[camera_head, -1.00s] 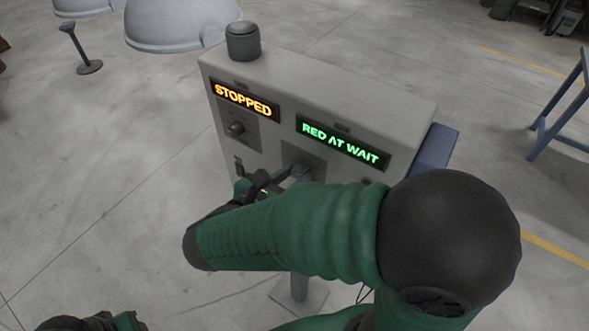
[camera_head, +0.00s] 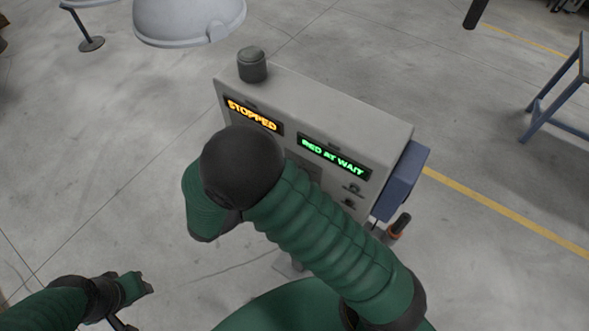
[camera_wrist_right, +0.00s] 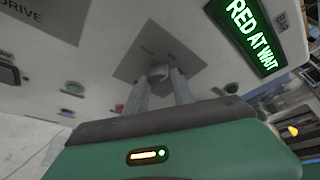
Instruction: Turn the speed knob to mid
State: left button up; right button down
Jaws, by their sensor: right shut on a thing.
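The grey control box (camera_head: 330,105) stands ahead with an amber "STOPPED" display (camera_head: 253,116) and a green "RED AT WAIT" display (camera_head: 334,157). In the right wrist view, a small grey knob (camera_wrist_right: 158,70) sits on a dark grey plate, left of the green display (camera_wrist_right: 246,30). My right gripper (camera_wrist_right: 160,80) is shut on this knob, one finger on each side. I cannot read a label or scale for it. In the head view my right arm hides this gripper and the knob. My left gripper (camera_head: 135,290) is low at the left, away from the box; its jaws are unclear.
A blue box (camera_head: 403,180) is on the control box's right side. A pale hood (camera_head: 190,20) hangs behind. A blue stand (camera_head: 560,95) is at right.

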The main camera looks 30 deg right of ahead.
jog(key=shift+a+f+n+p, duration=0.1)
jog(key=shift+f+n+p, duration=0.05)
jog(key=shift+n+p, duration=0.35)
jog(key=c, duration=1.4)
grip_release()
jog(key=o, duration=0.3)
jog(key=shift+w+a, duration=0.1)
jog(key=shift+w, duration=0.05)
jog(key=shift+a, duration=0.1)
